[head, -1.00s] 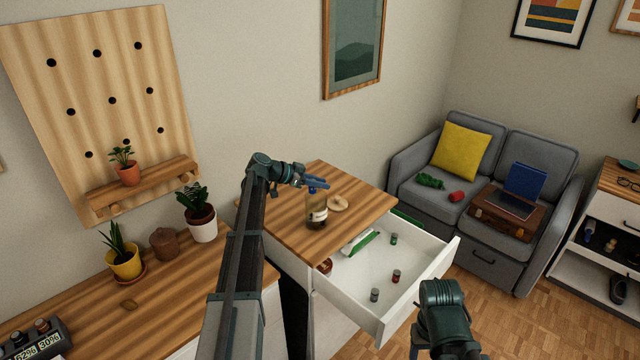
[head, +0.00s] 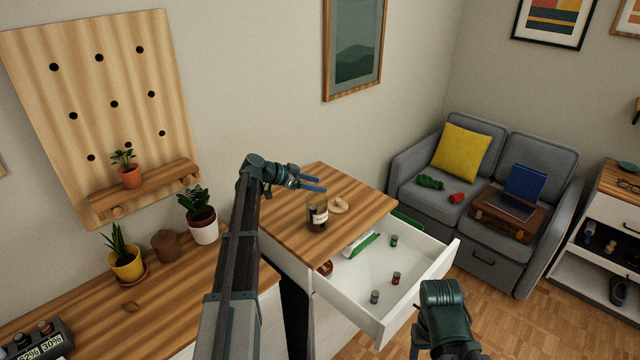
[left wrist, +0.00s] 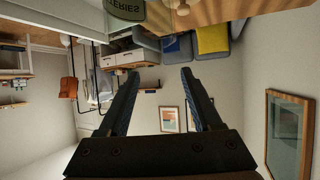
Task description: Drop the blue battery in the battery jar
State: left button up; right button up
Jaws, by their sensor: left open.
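The battery jar (head: 318,217) is a small glass jar with a pale label, standing upright on the wooden desk top; its label edge also shows at the top of the left wrist view (left wrist: 127,9). Something dark is inside, but I cannot make out single batteries. I cannot pick out the blue battery anywhere. My left gripper (head: 318,185) is above and behind the jar, apart from it. In the left wrist view its fingers (left wrist: 160,98) are spread, with nothing between them. Part of my right arm shows at the bottom, but its gripper cannot be made out.
A round wooden lid (head: 338,206) lies beside the jar. The open white drawer (head: 420,287) holds a green battery (head: 394,240), a red battery (head: 396,278) and a greyish battery (head: 374,296). Potted plants stand on the left desk (head: 185,285).

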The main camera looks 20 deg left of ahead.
pick_arm(q)
jog(key=p+v, duration=0.4)
jog(key=v, duration=0.7)
jog(key=shift+s+a+p, duration=0.15)
jog(key=shift+s+p, duration=0.05)
jog(key=shift+p, duration=0.2)
jog(key=shift+r, duration=0.1)
jog(key=s+d+f+n+g+y, duration=0.1)
jog(key=s+d+f+g, duration=0.2)
jog(key=d, duration=0.6)
jog(key=s+d+f+g+y, duration=0.1)
jog(key=s+d+f+g, duration=0.3)
jog(key=d, duration=0.6)
jog(key=s+d+f+n+y, duration=0.1)
jog(key=s+d, duration=0.4)
jog(key=d, duration=0.4)
jog(key=s+d+f+n+g+y, duration=0.1)
jog(key=s+d+y, duration=0.2)
jog(key=s, duration=0.7)
jog(key=s+d+f+n+y, duration=0.2)
jog(key=s+d+y, duration=0.2)
jog(key=s+d, duration=0.3)
jog(key=s, duration=0.2)
jog(key=shift+s+d+g, duration=0.35)
jog(key=shift+s+g, duration=0.05)
jog(key=shift+f, duration=0.15)
